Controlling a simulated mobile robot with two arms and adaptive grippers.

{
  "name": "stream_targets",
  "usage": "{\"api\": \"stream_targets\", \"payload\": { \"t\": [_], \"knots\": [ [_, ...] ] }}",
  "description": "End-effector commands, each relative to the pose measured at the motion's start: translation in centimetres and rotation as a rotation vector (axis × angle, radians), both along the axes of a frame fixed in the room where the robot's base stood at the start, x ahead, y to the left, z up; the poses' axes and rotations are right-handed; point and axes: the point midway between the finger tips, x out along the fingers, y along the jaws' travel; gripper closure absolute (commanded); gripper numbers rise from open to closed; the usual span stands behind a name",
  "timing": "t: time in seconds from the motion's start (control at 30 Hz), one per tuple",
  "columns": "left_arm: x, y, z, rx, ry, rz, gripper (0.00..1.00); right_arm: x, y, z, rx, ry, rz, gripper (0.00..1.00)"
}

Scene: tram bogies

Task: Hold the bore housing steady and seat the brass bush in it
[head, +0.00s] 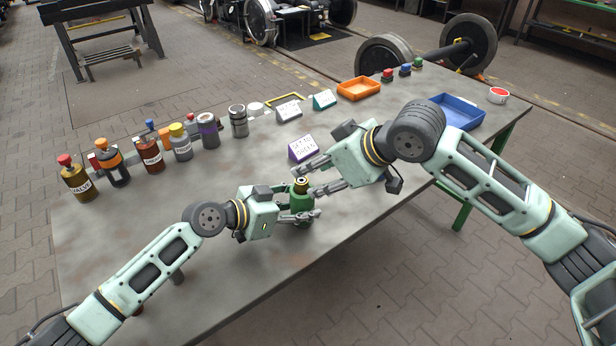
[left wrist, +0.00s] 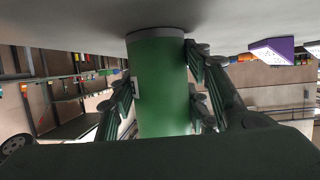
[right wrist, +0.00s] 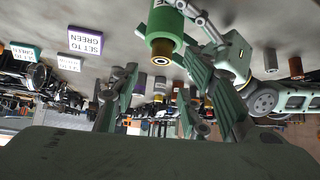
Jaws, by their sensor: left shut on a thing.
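The green bore housing (head: 301,203) stands upright on the grey table and fills the middle of the left wrist view (left wrist: 160,85). My left gripper (head: 304,217) is shut on it, with fingers on both sides.
A purple "set to green" sign (head: 302,148) stands just behind the housing. Several labelled bottles and cans line the table's back left. An orange tray (head: 359,89) and a blue tray (head: 458,113) are at the far right.

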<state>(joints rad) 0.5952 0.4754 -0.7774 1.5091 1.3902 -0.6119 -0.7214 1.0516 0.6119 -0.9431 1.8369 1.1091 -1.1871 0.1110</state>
Motion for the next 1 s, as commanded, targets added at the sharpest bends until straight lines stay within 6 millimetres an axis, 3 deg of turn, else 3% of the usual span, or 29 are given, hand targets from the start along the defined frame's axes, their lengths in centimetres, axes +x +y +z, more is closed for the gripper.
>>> {"api": "stream_targets", "payload": {
  "t": [0.1,0.33,0.87,0.9,1.0],
  "knots": [
    [0.0,0.0,-0.1,0.001,0.001,0.000,0.86,-1.2,-1.5,2.2,0.001,-0.005,0.000,0.59],
    [0.0,0.0,-0.1,0.002,0.000,0.000,0.86,-3.0,-3.5,5.0,0.005,-0.005,0.002,0.59],
    [0.0,0.1,-0.1,0.004,0.001,0.000,0.86,-3.5,-4.0,5.9,0.006,-0.005,0.004,0.59],
    [0.0,0.1,-0.2,0.004,0.001,0.000,0.54,-3.5,-4.0,5.9,0.006,-0.005,0.004,0.59],
    [0.0,0.1,-0.2,0.004,0.001,0.000,0.45,-3.5,-4.0,5.9,0.006,-0.005,0.004,0.59]
  ]
}}
